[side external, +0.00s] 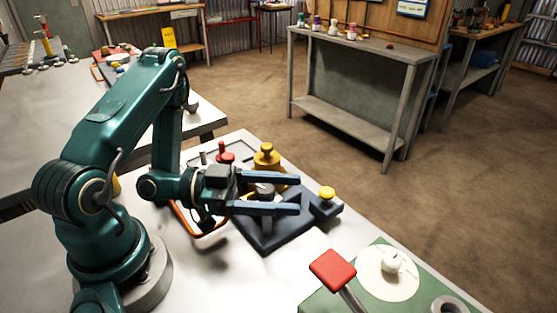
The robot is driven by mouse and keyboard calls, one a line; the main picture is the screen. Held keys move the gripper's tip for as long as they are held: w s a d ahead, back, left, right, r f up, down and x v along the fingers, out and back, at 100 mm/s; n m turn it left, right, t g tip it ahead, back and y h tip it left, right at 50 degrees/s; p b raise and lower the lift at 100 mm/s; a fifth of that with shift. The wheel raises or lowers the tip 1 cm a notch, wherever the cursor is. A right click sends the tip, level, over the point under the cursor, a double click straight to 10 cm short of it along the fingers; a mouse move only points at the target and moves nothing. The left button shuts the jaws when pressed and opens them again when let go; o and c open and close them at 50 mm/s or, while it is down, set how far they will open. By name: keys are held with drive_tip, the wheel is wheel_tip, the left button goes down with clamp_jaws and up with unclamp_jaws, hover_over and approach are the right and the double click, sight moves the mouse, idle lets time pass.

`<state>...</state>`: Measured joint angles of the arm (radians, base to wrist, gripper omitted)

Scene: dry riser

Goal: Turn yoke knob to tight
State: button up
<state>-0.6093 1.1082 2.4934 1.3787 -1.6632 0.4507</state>
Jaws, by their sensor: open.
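My gripper (298,195) is open, its two blue-grey fingers pointing right above a dark blue fixture (278,236) on the white table. A yellow stepped knob (267,157) stands just behind the fingers. A small yellow-capped knob (327,193) sits on the fixture's right arm, beyond the fingertips. No label shows which of these is the yoke knob, and no tight mark is readable.
A red knob (225,156) stands behind my wrist near a grey tray. At front right, a red square-headed paddle (333,269) rises beside a green board (375,291) with a white disc (388,272). White table is clear at front centre.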

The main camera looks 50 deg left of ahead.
drive_tip(key=shift+w+d, duration=0.2)
drive_tip(key=shift+c, duration=0.2)
clamp_jaws()
drive_tip(key=shift+s+d+m+g+h, duration=0.15)
drive_tip(key=shift+s+m+g+h, duration=0.05)
drive_tip(key=shift+m+g+h, duration=0.7)
drive_tip(key=shift+s+d+m+g+h, duration=0.15)
drive_tip(key=shift+m+g+h, duration=0.55)
drive_tip(key=shift+g, duration=0.4)
drive_tip(key=shift+o, duration=0.2)
unclamp_jaws()
drive_tip(key=shift+a, duration=0.1)
